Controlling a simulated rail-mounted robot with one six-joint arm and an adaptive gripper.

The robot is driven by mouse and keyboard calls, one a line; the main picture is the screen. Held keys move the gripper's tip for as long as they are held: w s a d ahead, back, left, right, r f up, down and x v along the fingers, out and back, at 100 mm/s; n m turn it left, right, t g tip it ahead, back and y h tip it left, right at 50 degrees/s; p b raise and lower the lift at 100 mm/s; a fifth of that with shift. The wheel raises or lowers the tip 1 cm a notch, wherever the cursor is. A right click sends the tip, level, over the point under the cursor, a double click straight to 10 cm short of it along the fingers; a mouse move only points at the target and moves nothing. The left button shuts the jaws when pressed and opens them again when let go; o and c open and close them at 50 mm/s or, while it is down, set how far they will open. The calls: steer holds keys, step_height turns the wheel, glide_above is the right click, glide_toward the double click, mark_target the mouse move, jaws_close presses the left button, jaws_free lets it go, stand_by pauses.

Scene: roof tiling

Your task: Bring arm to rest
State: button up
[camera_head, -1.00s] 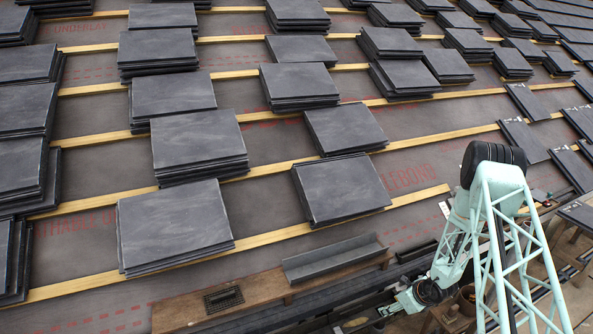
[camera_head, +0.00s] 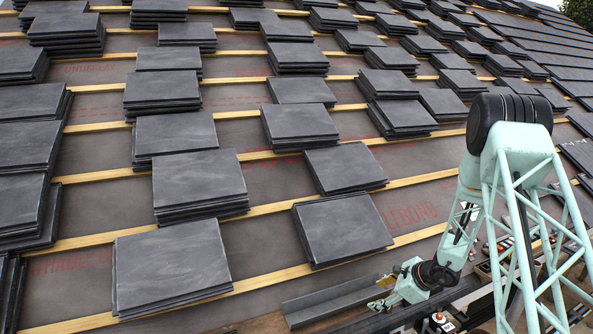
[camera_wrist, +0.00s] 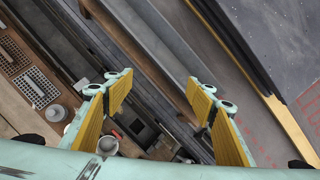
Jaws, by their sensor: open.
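My arm is pale green with a black joint cover and stands at the right in the head view. My gripper (camera_head: 383,294) is at the lower right there, beside the end of a grey metal channel (camera_head: 330,302) below the roof. In the wrist view my gripper (camera_wrist: 160,98) shows its two fingers with yellow pads spread wide apart. Nothing is between the pads. Beneath them the wrist view shows dark rails and wooden boards.
Stacks of dark slates (camera_head: 345,227) lie along yellow battens (camera_head: 275,277) over grey underlay. Bare underlay shows between the stacks.

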steer(key=s+a+r+n+y, duration=0.1)
steer(key=s+a+r+n, duration=0.3)
steer(key=r, duration=0.7)
steer(key=s+a+r+n+g, duration=0.1)
steer(key=s+a+r+n, duration=0.35)
steer(key=r, duration=0.65)
steer(key=s+a+r+n+y, duration=0.1)
steer(key=s+a+r+n, duration=0.1)
steer(key=s+a+r, duration=0.65)
steer(key=s+a+r+n+g+h, duration=0.15)
steer(key=s+r+n, duration=0.35)
steer(key=s+r, duration=0.85)
steer(key=s+d+r+n+h, duration=0.1)
steer(key=s+d+r+n, duration=0.1)
steer(key=s, duration=0.7)
steer(key=s+d+r+n+h, duration=0.2)
steer(key=s+d+n, duration=0.1)
steer(key=s, duration=0.7)
steer(key=s+d+r+n+h, duration=0.2)
steer(key=s+d, duration=0.1)
steer(key=s, duration=0.7)
steer(key=shift+d+r+n, duration=0.2)
steer(key=shift+r+n, duration=0.15)
steer(key=shift+t, duration=0.25)
